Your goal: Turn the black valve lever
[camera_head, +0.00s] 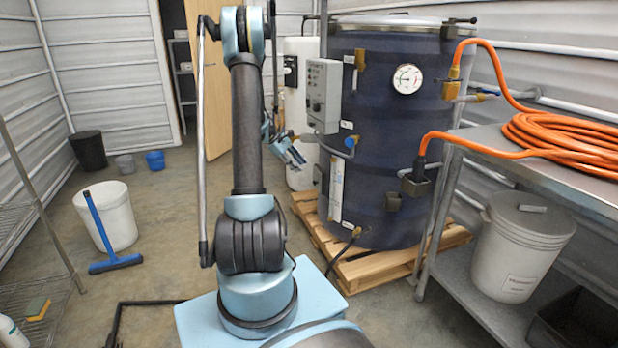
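A dark blue tank (385,110) stands upright on a wooden pallet, right of centre. Several brass fittings show on it, including one at the upper right (453,83) and a small one low at the front (356,232). A black piece (420,168) sits at the end of the lower orange hose, on the tank's right side. I cannot tell which part is the black valve lever; it may be small or hidden. My gripper (297,157) is in the air left of the tank, seen from behind and partly covered by my arm. Its finger opening is too small to make out.
A metal table (570,183) with a coiled orange hose stands at right. A white bucket (106,215) and blue squeegee (113,262) are at left. The floor between is fairly open.

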